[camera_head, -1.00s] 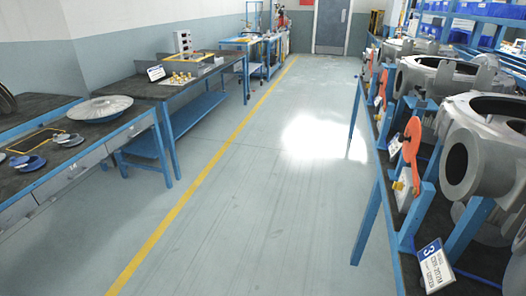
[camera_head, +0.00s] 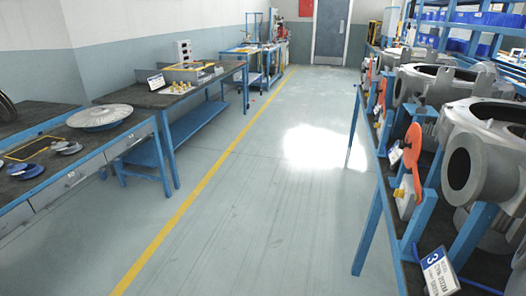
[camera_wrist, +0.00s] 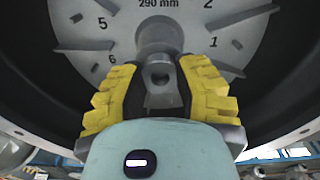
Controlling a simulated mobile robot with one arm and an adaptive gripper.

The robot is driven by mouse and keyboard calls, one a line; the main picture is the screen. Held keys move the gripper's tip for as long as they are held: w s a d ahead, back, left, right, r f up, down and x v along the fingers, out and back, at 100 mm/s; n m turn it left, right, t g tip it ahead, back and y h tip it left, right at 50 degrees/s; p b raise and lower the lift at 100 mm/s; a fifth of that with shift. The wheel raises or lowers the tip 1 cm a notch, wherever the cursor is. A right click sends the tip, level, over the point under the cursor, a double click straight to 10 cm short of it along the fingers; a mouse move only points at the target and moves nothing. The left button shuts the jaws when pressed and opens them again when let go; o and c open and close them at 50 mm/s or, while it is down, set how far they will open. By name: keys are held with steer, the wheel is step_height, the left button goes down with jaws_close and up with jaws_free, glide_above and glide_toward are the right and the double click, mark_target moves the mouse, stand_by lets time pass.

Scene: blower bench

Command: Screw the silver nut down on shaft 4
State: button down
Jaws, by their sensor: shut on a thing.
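In the wrist view my gripper (camera_wrist: 158,85) has its yellow fingers closed from both sides on a small silver-grey metal piece (camera_wrist: 160,98), which looks like the silver nut. The nut's shape is partly hidden by the fingers. It sits at the middle of a round grey disc (camera_wrist: 205,20) with raised vanes, the numbers 1, 2, 5 and 6, and "290 mm". Whether the nut is seated cannot be told. A number 4 is not visible. My gripper does not show in the head view.
A dark curved housing wall (camera_wrist: 285,65) surrounds the disc closely. In the head view, large grey housings (camera_head: 490,140) stand on the right bench, with a sign marked 3 (camera_head: 438,271). Left benches hold a finned disc (camera_head: 100,116) and small blue-grey discs (camera_head: 62,147). The floor between is clear.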

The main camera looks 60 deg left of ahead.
steer(key=c, duration=1)
jaws_free()
steer(key=n, duration=1.2)
steer(key=shift+n+p, duration=0.35)
steer(key=shift+n, duration=0.05)
steer(key=n, duration=0.6)
steer(key=shift+n+p, duration=0.3)
steer(key=shift+n, duration=0.1)
steer(key=n, duration=0.5)
steer(key=shift+n, duration=0.4)
steer(key=shift+c, duration=0.2)
